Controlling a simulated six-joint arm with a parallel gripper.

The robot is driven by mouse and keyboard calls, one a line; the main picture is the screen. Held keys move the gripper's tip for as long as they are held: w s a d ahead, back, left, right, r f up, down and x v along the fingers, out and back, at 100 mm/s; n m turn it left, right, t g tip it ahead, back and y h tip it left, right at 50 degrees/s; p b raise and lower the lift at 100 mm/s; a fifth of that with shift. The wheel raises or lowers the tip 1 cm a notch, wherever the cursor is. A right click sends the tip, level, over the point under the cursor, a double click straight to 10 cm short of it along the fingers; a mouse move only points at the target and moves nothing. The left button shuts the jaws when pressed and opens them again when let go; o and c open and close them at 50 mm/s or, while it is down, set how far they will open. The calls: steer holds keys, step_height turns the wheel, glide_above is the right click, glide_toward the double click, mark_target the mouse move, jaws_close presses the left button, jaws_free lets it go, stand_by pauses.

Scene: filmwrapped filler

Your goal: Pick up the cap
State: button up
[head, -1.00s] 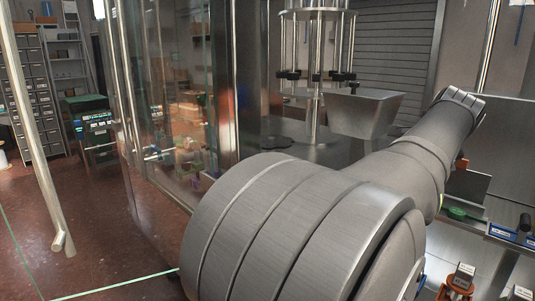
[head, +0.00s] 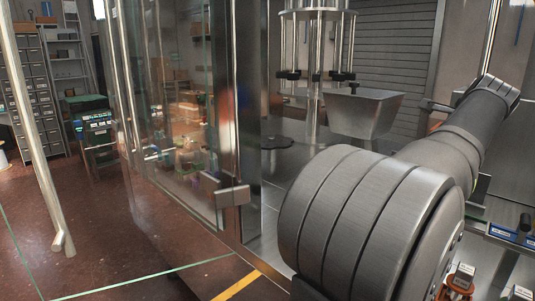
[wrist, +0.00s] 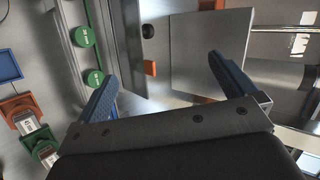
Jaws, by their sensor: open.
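Two round green caps with white labels show in the wrist view, an upper cap (wrist: 83,36) and a lower cap (wrist: 94,77), along a grey metal rail (wrist: 62,42). I cannot tell which one is the task's cap. My gripper (wrist: 162,68) is open, with its two blue fingers wide apart and nothing between them. The lower cap lies close to the left finger's tip in the picture, and the upper cap lies farther up. Both are outside the gap between the fingers. In the head view my arm hides the gripper.
A blue tray (wrist: 8,66) and orange and green holders with labelled blocks lie left of the rail in the wrist view. A grey metal plate (wrist: 208,52) lies beyond the fingers. In the head view, a steel hopper (head: 362,110) stands behind my arm and a glass door (head: 175,110) stands left.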

steer(key=c, duration=0.8)
steer(key=w+a+f+n+g+y, duration=0.25)
steer(key=w+a+n+g, duration=0.35)
steer(key=a+n, duration=0.75)
steer(key=w+d+f, duration=0.1)
steer(key=f, duration=0.2)
steer(key=w+d+f+n, duration=0.1)
steer(key=d+f, duration=0.1)
steer(key=f, duration=0.2)
steer(key=w+d+f+n, duration=0.1)
steer(key=d+f, duration=0.1)
steer(key=f, duration=0.2)
steer(key=shift+w+f+g, duration=0.1)
steer(key=shift+w+g, duration=0.2)
steer(key=shift+w, duration=0.1)
steer(key=shift+a+x, duration=0.15)
steer(key=shift+x, duration=1.15)
steer(key=shift+a+x, duration=0.1)
steer(key=shift+x, duration=1.2)
